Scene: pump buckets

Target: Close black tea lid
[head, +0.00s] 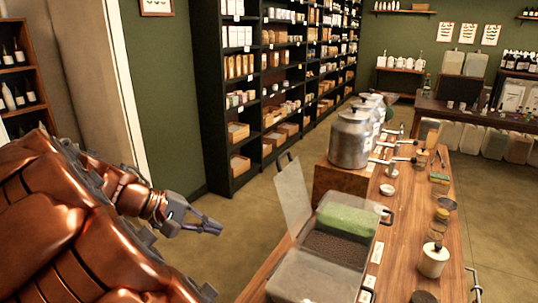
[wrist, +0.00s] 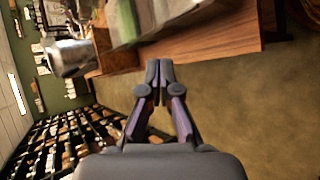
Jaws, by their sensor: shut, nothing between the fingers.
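A clear bin (head: 322,284) on the wooden counter holds dark brown loose tea, likely the black tea (head: 335,247), with a green-filled section (head: 347,218) behind it. A clear lid (head: 292,197) with a dark handle at its top stands raised and tilted at the bin's left side. My gripper (head: 208,228) is left of the lid, off the counter's left side, apart from the lid and empty. In the wrist view my gripper (wrist: 159,76) has its fingertips together, with the counter edge beyond them. The lid is not clear in the wrist view.
Metal canisters (head: 350,138) stand on a wooden box behind the bin. A white lidded jar (head: 433,260) and small bowls sit right of the bin. A tall black shelf (head: 216,100) lines the back left. The floor (head: 240,215) between it and the counter is clear.

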